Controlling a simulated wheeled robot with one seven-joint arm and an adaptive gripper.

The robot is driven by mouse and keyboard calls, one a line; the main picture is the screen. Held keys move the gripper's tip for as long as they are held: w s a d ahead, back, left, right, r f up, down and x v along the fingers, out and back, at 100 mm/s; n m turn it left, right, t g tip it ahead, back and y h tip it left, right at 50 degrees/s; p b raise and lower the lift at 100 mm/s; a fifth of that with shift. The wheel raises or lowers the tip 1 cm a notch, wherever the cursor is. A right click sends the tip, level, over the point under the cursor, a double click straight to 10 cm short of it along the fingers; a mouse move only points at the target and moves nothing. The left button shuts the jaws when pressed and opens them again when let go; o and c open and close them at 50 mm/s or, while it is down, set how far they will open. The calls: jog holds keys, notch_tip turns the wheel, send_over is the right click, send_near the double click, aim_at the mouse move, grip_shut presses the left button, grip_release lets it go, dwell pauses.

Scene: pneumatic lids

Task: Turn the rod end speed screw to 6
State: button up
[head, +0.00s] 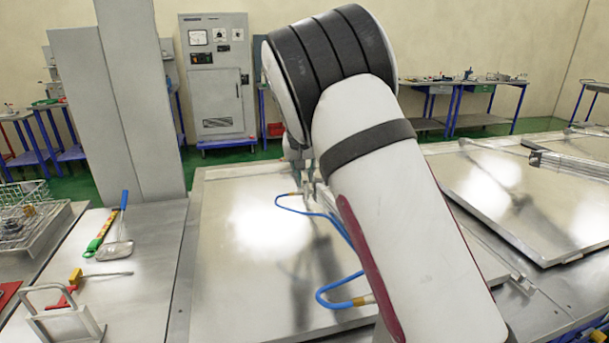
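My arm crosses the middle of the head view and covers most of the pneumatic cylinder on the near lid (225,290). Blue air hoses (318,296) with brass-coloured fittings come out from behind the arm, to its left. The rod end speed screw and its scale are hidden or too small to make out. My gripper (304,172) shows only as small grey parts under the arm's wrist, close to the far end of the cylinder. Its fingertips cannot be made out, nor whether they touch anything.
A second lid with a cylinder (567,163) lies at the right. On the left bench lie a blue-handled scraper (117,248), a screwdriver (75,276) and a metal stand (62,318). A wire basket (25,200) stands at the far left. A tall grey panel (120,100) rises behind the bench.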

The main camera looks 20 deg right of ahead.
grip_shut()
jog(key=shift+m+h, duration=0.4)
jog(key=shift+m, duration=0.3)
jog(key=shift+a, duration=0.1)
jog(key=shift+o, duration=1.3)
grip_release()
jog(key=shift+r, duration=0.1)
